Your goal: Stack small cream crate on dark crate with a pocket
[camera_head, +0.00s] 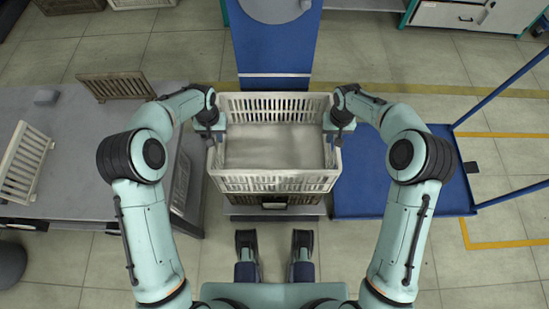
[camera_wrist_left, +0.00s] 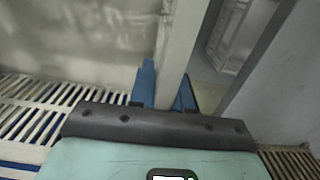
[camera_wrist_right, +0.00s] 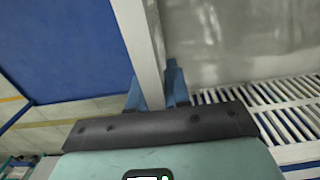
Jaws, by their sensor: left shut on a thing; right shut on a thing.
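The cream crate (camera_head: 275,182) with slatted walls is in the middle of the head view, level and empty inside. My left gripper (camera_head: 216,134) is shut on its left wall, and my right gripper (camera_head: 337,134) is shut on its right wall. In the left wrist view the blue fingers (camera_wrist_left: 166,88) straddle the wall's rim; the right wrist view shows the same with its fingers (camera_wrist_right: 157,88). A dark brown crate (camera_head: 291,201) shows just below the cream crate's near wall. I cannot tell whether the two crates touch.
A grey table (camera_head: 75,175) on the left holds another cream crate (camera_head: 25,160) and a brown slatted crate (camera_head: 117,86). A blue platform (camera_head: 370,185) with blue rails (camera_head: 500,85) lies on the right. A blue stand (camera_head: 275,45) is behind.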

